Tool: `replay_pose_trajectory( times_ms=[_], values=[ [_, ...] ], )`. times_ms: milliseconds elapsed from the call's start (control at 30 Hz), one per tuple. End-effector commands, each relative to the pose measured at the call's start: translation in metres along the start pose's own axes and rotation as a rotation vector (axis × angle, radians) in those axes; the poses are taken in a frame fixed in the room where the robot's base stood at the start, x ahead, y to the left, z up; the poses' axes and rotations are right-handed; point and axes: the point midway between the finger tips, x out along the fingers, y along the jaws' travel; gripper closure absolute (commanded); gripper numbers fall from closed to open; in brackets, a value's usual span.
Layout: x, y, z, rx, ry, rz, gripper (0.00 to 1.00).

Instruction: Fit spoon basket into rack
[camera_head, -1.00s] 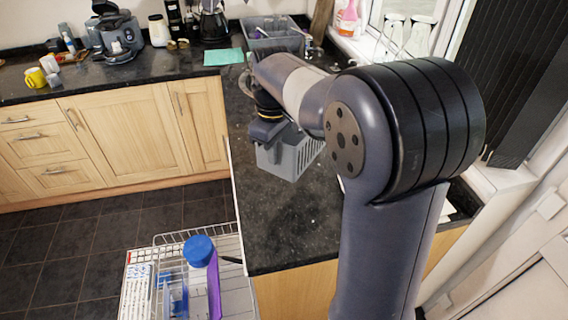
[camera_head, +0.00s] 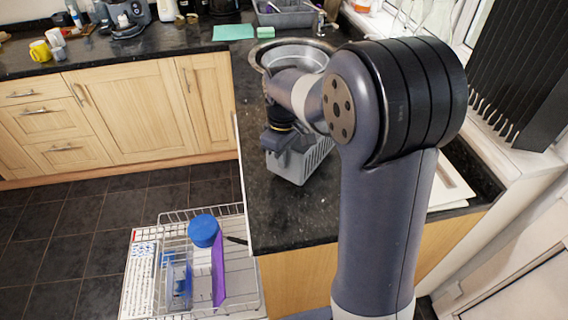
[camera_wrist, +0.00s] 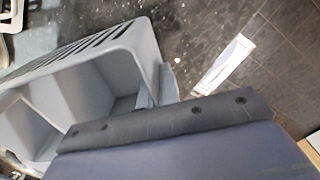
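The grey spoon basket (camera_head: 300,163), with slotted sides and open compartments, is over the dark worktop near its left edge. I cannot tell whether it rests on the worktop or hangs just above it. My gripper (camera_head: 278,140) is at its near left end. In the wrist view the basket (camera_wrist: 85,75) fills the left side, and my fingertips (camera_wrist: 156,88) sit on both sides of its end wall, closed on it. The wire rack (camera_head: 245,292) is low at the bottom left, beyond the worktop edge, with a blue-lidded container and a purple board in it.
The worktop (camera_head: 285,220) in front of the basket is clear. A round metal sink (camera_head: 295,52) lies behind my arm, with a grey dish tub (camera_head: 285,18) beyond it. A dark-handled utensil (camera_head: 236,240) lies at the rack's right side. Dark floor tiles surround the rack.

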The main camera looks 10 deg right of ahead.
Motion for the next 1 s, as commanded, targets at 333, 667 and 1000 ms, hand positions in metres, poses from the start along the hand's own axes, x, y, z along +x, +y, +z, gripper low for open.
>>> replay_pose_trajectory(
  times_ms=[333,667,1000],
  values=[
    [0.030,0.000,0.000,0.000,-0.001,0.000,1.00],
    [0.033,0.000,0.000,0.000,-0.001,-0.001,0.93],
    [0.033,0.000,0.000,0.000,-0.001,-0.001,0.76]
  ],
)
